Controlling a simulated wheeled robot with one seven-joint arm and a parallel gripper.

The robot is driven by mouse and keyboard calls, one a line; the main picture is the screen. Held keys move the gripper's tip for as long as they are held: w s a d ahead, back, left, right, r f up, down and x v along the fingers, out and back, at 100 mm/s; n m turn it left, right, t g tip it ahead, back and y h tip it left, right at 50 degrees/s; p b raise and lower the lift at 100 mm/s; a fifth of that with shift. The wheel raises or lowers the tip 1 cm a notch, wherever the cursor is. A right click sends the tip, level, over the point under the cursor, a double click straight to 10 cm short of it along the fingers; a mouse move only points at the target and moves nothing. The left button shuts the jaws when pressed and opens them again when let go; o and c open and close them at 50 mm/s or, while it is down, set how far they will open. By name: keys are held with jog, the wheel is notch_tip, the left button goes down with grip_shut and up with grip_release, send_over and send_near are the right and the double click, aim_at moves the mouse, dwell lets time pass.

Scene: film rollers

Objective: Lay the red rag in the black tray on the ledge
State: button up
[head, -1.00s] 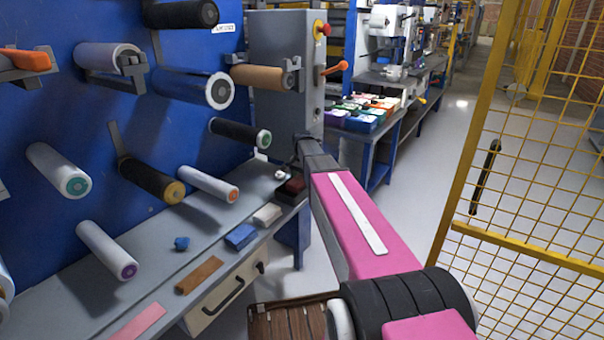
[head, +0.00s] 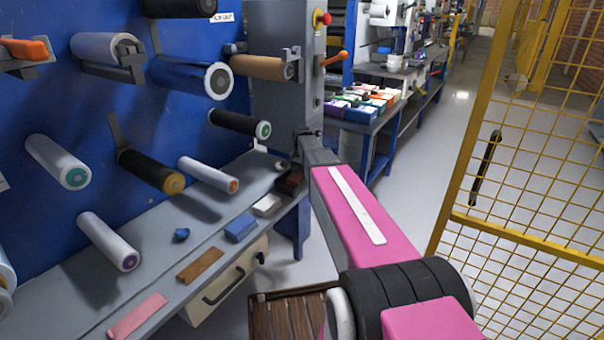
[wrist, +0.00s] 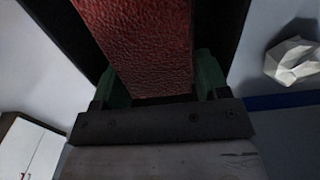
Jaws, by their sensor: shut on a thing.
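The red rag (wrist: 138,45) fills the middle of the wrist view, with a leathery, textured surface. My gripper (wrist: 155,85) has its green fingers on both sides of the rag's near end and is shut on it. The black tray (wrist: 226,25) shows as dark bands on both sides of the rag; I cannot tell whether the rag touches its floor. In the head view the tray (head: 290,190) is a small dark shape with dark red in it, at the ledge's far end. The fingers are not clear there.
On the ledge (head: 75,285) lie a white block (head: 267,205), a blue block (head: 240,228), a brown strip (head: 200,265), a pink strip (head: 138,315) and a blue crumpled piece (head: 181,235). Rollers (head: 210,174) jut out above. A white crumpled piece (wrist: 292,61) lies beside the tray.

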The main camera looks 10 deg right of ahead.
jog(key=shift+f, duration=0.3)
jog(key=o, duration=1)
jog(key=shift+c, duration=0.2)
jog(key=shift+r, duration=0.1)
